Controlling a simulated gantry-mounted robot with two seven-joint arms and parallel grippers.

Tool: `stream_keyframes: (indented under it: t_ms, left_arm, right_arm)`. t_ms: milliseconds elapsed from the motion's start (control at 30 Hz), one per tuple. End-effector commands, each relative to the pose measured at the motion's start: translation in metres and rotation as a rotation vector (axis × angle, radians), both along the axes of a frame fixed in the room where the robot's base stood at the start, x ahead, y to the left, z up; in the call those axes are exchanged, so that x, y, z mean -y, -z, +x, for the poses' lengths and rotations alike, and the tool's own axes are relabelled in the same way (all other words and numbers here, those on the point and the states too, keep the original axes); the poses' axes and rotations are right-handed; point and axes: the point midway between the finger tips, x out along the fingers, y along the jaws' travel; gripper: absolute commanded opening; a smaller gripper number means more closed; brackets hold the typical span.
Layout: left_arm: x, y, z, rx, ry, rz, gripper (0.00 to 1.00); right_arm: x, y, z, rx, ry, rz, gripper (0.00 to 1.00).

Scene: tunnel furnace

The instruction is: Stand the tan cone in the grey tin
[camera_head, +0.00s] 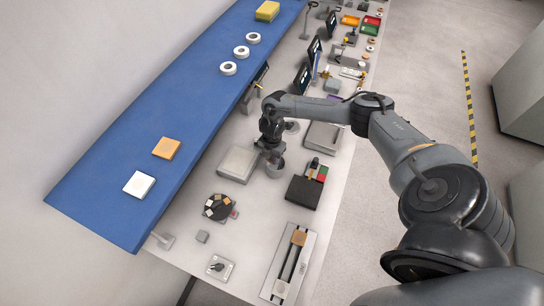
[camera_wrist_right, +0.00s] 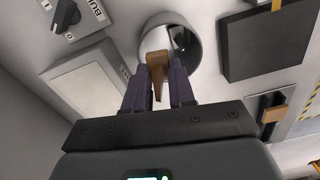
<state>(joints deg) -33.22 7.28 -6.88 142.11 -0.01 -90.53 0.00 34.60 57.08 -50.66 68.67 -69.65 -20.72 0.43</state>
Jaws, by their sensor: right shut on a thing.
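The tan cone (camera_wrist_right: 156,62) is held between the purple fingers of my right gripper (camera_wrist_right: 158,92) in the right wrist view. Its wide end points away from the gripper and its narrow end toward it. The grey tin (camera_wrist_right: 185,28) is just beyond the cone, its round opening partly covered by it. I cannot tell whether the cone has entered the tin or is above it. In the head view the tin (camera_head: 275,170) stands on the bench below my right gripper (camera_head: 271,152), and the cone cannot be made out. My left gripper is not in view.
A grey box (camera_head: 239,162) is left of the tin and a black box (camera_head: 303,192) right of it. A dark round dial (camera_head: 218,207) and a rail fixture (camera_head: 277,280) with a tan block (camera_head: 298,237) are nearer. A blue strip (camera_head: 185,110) runs along the left.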

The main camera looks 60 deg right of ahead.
Motion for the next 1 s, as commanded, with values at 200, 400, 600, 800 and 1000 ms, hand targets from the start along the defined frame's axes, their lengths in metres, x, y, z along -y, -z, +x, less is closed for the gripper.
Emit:
stream_keyframes:
  t_ms: [200, 400, 600, 800, 1000]
  left_arm:
    - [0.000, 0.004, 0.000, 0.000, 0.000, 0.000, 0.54]
    - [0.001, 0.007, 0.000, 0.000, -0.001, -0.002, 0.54]
    - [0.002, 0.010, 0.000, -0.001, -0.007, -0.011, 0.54]
    - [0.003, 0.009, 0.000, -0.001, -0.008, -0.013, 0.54]
    - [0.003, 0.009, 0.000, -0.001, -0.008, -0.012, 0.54]
  right_arm:
    - [0.000, 0.005, 0.000, 0.000, 0.000, 0.000, 0.00]
    - [0.000, 0.009, 0.000, 0.000, 0.000, 0.000, 0.00]
    - [0.000, 0.013, 0.000, 0.000, 0.000, 0.000, 0.00]
    - [0.000, 0.013, 0.000, -0.001, 0.000, 0.000, 0.49]
    - [0.000, 0.013, 0.000, -0.001, 0.000, 0.000, 0.54]
